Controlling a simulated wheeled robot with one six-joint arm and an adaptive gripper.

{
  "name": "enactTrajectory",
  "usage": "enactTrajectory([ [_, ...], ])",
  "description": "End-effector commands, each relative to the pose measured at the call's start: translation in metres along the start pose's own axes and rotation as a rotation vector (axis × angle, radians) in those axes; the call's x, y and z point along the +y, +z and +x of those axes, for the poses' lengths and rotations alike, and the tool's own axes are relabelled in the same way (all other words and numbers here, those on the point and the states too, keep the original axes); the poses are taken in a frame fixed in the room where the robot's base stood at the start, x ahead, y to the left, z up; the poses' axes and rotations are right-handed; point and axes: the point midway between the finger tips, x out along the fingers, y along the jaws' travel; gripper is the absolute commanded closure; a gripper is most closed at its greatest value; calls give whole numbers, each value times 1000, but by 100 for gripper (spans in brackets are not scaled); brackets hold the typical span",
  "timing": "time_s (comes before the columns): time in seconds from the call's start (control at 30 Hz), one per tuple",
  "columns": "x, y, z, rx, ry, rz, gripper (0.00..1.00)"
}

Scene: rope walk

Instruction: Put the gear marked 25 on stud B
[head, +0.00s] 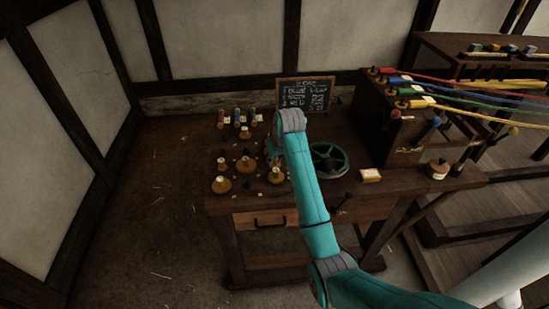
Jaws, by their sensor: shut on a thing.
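Several small brass-brown gears with pale tags sit on the left part of the dark wooden bench (350,195). One gear (221,185) is at the front left, another gear (245,164) behind it, and one more gear (274,176) to the right. The tag numbers are too small to read, so I cannot tell which is marked 25. Dark studs stand among them; I cannot make out stud B's letter. My gripper (271,152) is over the bench, mostly hidden behind my teal arm. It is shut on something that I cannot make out.
A green handwheel (328,160) stands just right of my arm. Colored pegs (237,117) with tags and a chalkboard (305,94) are at the back. Colored ropes (470,96) run from a wooden box (391,120) rightward.

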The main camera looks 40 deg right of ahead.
Motion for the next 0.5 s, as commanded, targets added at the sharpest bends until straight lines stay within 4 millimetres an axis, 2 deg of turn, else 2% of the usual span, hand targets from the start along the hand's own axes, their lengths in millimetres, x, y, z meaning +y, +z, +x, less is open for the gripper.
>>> enactTrajectory([
  [0.5,0,2,5,1,0,0,100],
])
